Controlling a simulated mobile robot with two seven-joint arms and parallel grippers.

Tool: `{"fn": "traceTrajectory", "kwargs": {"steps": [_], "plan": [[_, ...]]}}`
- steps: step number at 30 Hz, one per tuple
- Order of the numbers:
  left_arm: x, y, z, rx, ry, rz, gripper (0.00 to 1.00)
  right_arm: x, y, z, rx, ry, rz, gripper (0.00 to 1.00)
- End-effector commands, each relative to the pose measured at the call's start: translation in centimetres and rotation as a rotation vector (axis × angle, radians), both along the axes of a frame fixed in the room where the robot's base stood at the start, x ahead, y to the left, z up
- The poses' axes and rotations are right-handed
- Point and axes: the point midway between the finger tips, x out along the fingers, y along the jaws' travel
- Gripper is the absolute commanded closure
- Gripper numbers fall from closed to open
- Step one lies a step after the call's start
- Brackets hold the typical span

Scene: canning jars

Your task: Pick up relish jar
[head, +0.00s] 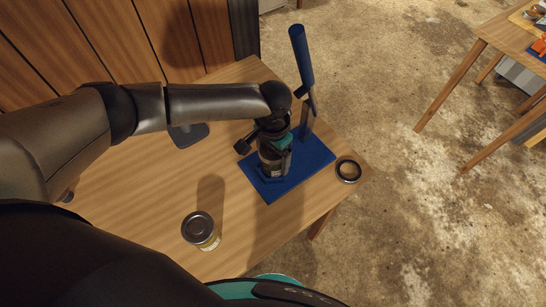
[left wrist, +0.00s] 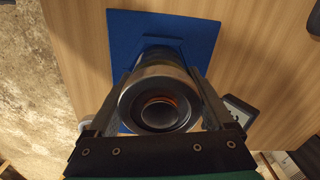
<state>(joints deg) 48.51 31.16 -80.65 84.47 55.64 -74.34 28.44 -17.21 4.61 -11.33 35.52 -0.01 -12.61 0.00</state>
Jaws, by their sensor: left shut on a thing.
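My left gripper (head: 276,150) is shut on a jar (head: 269,160) at the blue base plate (head: 266,191) of a stand. In the left wrist view the jar (left wrist: 158,98) shows from above, with a grey metal rim and a dark round middle, between the two fingers of the gripper (left wrist: 160,112). Its label is mostly hidden, so I cannot read it as relish. I cannot tell whether it touches the plate (left wrist: 123,35). A second jar (head: 201,230) with a metal lid and yellowish label stands at the table's front. My right gripper is not in view.
The stand's upright blue handle (head: 301,55) rises just behind the gripper. A dark ring (head: 348,170) lies near the table's right corner. The wooden table (head: 130,217) is clear on its left part. Another table (head: 500,35) with items stands far right, across bare floor.

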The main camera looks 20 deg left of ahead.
Motion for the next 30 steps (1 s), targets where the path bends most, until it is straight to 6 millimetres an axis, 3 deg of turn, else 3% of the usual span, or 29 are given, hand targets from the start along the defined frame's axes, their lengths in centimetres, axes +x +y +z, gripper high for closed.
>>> {"fn": "traceTrajectory", "kwargs": {"steps": [1,9,20,29,30], "plan": [[0.0,0.0,0.0,-0.001,0.0,0.0,0.72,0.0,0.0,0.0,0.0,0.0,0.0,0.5],[0.0,0.0,0.0,-0.001,0.0,0.0,1.0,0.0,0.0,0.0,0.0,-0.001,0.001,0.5],[0.1,-0.1,0.6,-0.003,-0.003,0.0,1.0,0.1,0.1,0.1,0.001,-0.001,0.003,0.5],[0.1,-0.1,4.1,-0.003,-0.004,0.0,1.0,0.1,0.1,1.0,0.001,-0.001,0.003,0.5],[-0.6,-1.0,3.7,-0.005,0.001,-0.006,1.0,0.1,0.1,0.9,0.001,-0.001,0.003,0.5]]}}
